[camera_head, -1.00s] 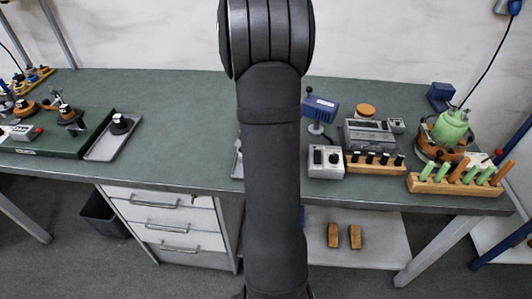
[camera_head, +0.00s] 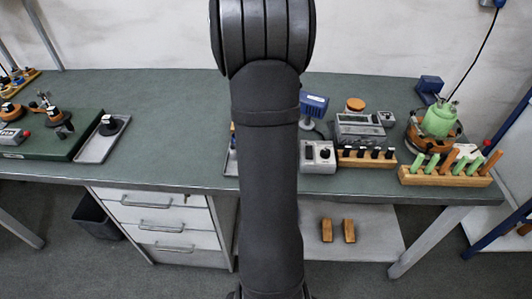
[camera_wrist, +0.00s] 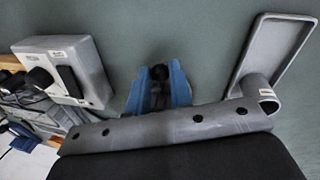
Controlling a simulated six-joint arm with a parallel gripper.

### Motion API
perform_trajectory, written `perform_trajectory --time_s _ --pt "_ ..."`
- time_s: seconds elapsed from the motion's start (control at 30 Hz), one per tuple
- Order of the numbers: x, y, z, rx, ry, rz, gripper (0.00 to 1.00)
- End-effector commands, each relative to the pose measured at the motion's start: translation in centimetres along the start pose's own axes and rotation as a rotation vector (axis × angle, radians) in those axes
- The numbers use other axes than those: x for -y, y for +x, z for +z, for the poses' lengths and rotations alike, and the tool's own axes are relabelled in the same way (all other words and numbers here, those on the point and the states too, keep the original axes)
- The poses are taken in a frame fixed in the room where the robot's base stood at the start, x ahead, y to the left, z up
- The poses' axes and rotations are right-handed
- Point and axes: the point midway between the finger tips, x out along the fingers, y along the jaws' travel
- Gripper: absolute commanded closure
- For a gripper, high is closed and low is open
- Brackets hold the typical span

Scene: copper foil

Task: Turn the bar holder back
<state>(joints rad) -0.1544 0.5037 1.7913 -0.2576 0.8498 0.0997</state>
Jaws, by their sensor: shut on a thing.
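In the wrist view my gripper (camera_wrist: 159,74) points down at the green bench top. Its blue fingers are closed around a small dark thing (camera_wrist: 160,73), mostly hidden between them. I cannot tell whether this is the bar holder. In the head view my own arm covers the gripper and the spot where it works. A wooden block (camera_head: 446,179) with upright green and orange bars stands at the right of the bench. A second wooden block (camera_head: 367,161) with dark-topped pieces stands left of it.
A grey tray (camera_wrist: 277,48) with a short grey cylinder (camera_wrist: 262,88) at its end lies right of my gripper in the wrist view. A pale box (camera_wrist: 75,70) with a dark switch stands to the left. Bare bench top lies between them.

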Motion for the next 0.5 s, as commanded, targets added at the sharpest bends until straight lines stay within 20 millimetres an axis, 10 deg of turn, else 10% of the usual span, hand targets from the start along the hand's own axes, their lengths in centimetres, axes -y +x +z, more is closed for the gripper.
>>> perform_trajectory --time_s 0.5 --pt "-1.6 0.2 0.1 -0.053 -0.251 0.001 1.0"
